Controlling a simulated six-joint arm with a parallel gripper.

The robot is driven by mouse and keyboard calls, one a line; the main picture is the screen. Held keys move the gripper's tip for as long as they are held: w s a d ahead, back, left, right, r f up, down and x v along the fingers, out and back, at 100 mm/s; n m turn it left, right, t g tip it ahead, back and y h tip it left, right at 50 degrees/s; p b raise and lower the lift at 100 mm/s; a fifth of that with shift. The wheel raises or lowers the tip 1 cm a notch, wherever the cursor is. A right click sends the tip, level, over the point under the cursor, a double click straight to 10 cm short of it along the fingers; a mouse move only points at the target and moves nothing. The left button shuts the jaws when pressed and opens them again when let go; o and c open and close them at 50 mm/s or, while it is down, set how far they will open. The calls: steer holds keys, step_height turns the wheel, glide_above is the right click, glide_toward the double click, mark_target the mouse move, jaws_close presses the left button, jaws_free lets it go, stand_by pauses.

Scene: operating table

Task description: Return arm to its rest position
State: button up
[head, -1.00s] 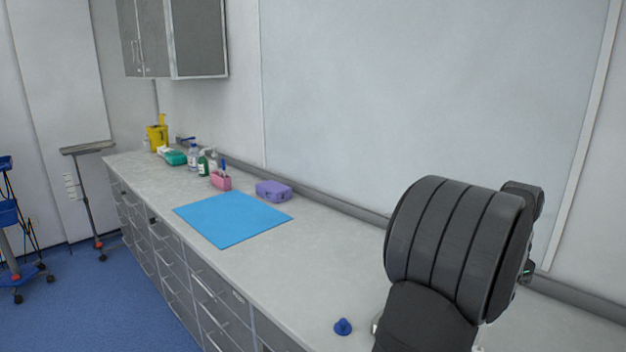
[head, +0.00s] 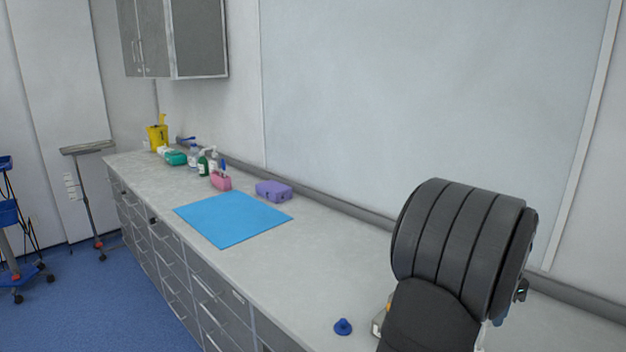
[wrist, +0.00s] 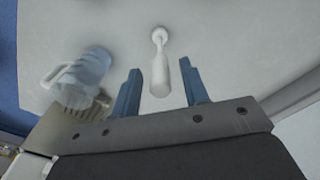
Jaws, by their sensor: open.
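My gripper (wrist: 162,90) shows in the wrist view with its two blue fingers apart. A white bottle-shaped object with a narrow neck (wrist: 160,75) appears between and beyond the fingers; I cannot tell how far below them it is, and nothing is seen gripped.
A clear jug (wrist: 85,78) stands left of the fingers. The counter between mat and arm is clear.

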steer(key=r, duration=0.7)
steer(key=shift+w+a, duration=0.15)
steer(key=shift+a, duration=0.25)
steer(key=w+a+r+n, duration=0.3)
steer(key=a+r+n, duration=0.5)
steer(key=a, duration=0.4)
steer(key=w+a+f+n, duration=0.3)
steer(key=a, duration=0.6)
steer(key=w+a+f+n+h, duration=0.1)
steer(key=w+a+f+n, duration=0.2)
steer(key=a, duration=0.5)
steer(key=w+a+f+n, duration=0.3)
steer(key=w+a, duration=0.1)
steer(key=a, duration=0.5)
steer(key=s+d+r, duration=0.2)
steer(key=d, duration=0.5)
steer(key=shift+d+r, duration=0.3)
steer(key=shift+d, duration=0.05)
